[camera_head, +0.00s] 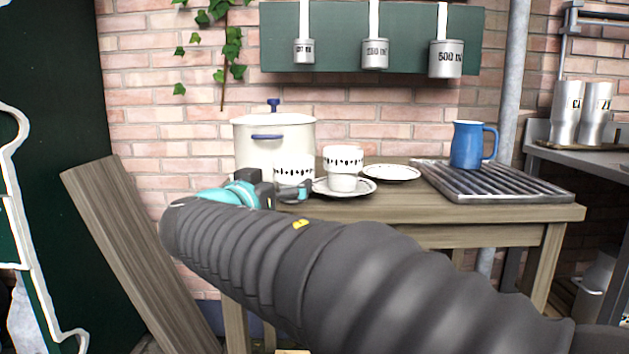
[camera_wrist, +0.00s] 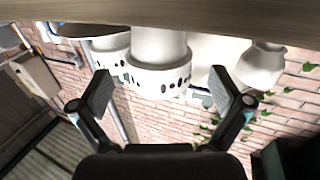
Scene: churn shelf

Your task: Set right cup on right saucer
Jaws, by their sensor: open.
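A white cup with a dark dotted band, the left one (camera_head: 293,172), stands near the table's front, partly hidden by my gripper (camera_head: 290,188). The right cup (camera_head: 343,165), alike in look, stands upright on a white saucer (camera_head: 368,190). A second saucer (camera_head: 392,172), dark-rimmed and empty, lies behind and right of it. In the upside-down wrist view my gripper (camera_wrist: 162,84) is open, with the left cup (camera_wrist: 158,78) ahead between its fingers and gaps on both sides.
A large white lidded pot (camera_head: 265,140) stands behind the left cup. A blue jug (camera_head: 468,145) stands on a ribbed metal rack (camera_head: 500,182) at the right. The wooden table (camera_head: 440,207) has a bare strip along its front. Measuring cups (camera_head: 375,54) hang on the wall above.

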